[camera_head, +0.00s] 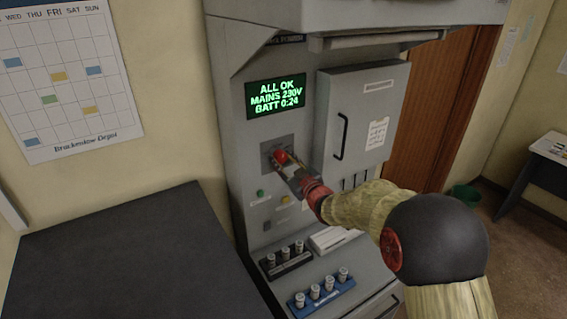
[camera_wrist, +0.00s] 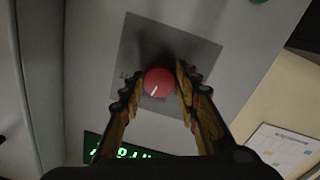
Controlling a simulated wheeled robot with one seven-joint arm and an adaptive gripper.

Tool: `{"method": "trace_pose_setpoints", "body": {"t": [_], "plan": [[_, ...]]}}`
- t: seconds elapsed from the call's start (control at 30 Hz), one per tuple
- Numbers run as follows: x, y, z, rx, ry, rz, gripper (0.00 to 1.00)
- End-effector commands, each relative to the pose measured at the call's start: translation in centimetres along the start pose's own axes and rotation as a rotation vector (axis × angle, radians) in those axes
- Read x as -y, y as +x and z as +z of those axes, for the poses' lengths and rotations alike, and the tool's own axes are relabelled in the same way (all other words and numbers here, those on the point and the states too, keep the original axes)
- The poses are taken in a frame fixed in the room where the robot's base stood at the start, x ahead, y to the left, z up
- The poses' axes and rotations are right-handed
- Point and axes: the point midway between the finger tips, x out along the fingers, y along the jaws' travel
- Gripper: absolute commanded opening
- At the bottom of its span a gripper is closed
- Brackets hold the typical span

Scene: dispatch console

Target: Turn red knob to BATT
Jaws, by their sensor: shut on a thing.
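The red knob (camera_head: 281,156) sits on a grey square plate (camera_head: 267,148) on the front of the console, below the green-lettered display. In the wrist view the round red knob (camera_wrist: 159,83) has a white pointer line toward the lower left of its face. My gripper (camera_head: 284,163) is at the knob, its two fingers on either side of it, shut on it; the fingers (camera_wrist: 160,88) also show in the wrist view. The labels around the knob are too dark and small to read.
The display (camera_head: 275,98) reads ALL OK, MAINS 230V, BATT 0:24. A grey cabinet door (camera_head: 365,110) with a black handle stands right of the knob. Green (camera_head: 260,193) and yellow (camera_head: 285,200) buttons lie below. Racks with white-topped cylinders (camera_head: 322,292) stand on the lower shelf.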

Motion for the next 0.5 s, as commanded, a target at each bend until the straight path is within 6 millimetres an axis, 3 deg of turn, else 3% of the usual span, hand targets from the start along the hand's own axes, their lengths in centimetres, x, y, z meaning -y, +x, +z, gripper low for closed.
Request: {"method": "trace_pose_setpoints", "body": {"t": [0.5], "plan": [[0.02,0.0,-0.1,0.027,0.479,-0.018,0.06]]}}
